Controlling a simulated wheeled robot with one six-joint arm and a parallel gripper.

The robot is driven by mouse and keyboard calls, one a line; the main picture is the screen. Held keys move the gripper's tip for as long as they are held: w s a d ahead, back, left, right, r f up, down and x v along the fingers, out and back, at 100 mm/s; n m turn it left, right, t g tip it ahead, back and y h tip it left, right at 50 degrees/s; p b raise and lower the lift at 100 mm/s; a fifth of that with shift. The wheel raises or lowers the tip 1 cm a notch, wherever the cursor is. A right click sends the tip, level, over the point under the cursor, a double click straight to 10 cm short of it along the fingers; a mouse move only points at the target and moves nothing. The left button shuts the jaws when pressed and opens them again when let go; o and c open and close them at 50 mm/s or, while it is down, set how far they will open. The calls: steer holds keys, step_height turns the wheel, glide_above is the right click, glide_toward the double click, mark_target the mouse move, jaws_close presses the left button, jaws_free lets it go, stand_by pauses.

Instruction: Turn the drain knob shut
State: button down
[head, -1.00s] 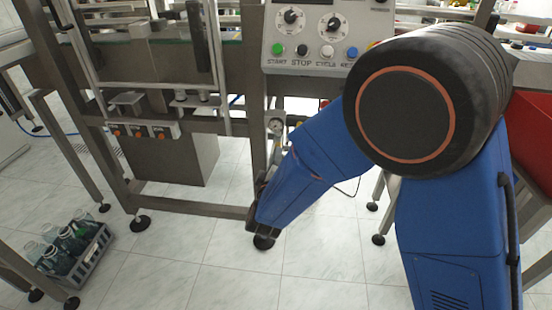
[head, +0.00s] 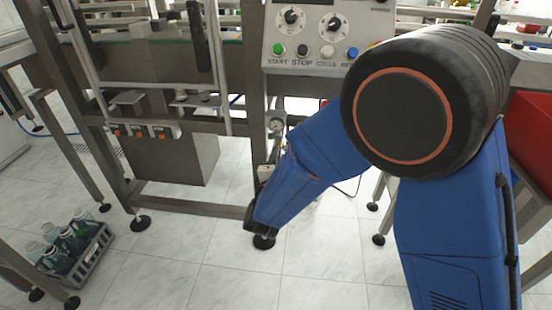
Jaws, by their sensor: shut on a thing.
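My blue forearm reaches down and left from my large dark joint, its dark wrist end in front of the machine's steel leg. My gripper's jaws cannot be made out; the forearm and wrist cover that area. No drain knob can be clearly picked out. A small round gauge (head: 276,125) with fittings below it sits beside the leg, just above the wrist end. Whatever lies behind the wrist is hidden.
A control panel (head: 318,38) with two dials and several buttons is above my forearm. A crate (head: 88,262) of bottles stands on the floor at lower left. A red bin (head: 530,135) is at the right edge. The tiled floor in the middle is clear.

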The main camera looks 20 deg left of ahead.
steer(key=shift+s, duration=0.1)
steer(key=c, duration=1.6)
jaws_free()
steer(key=v, duration=1.7)
steer(key=shift+s, duration=0.2)
steer(key=shift+w, duration=0.1)
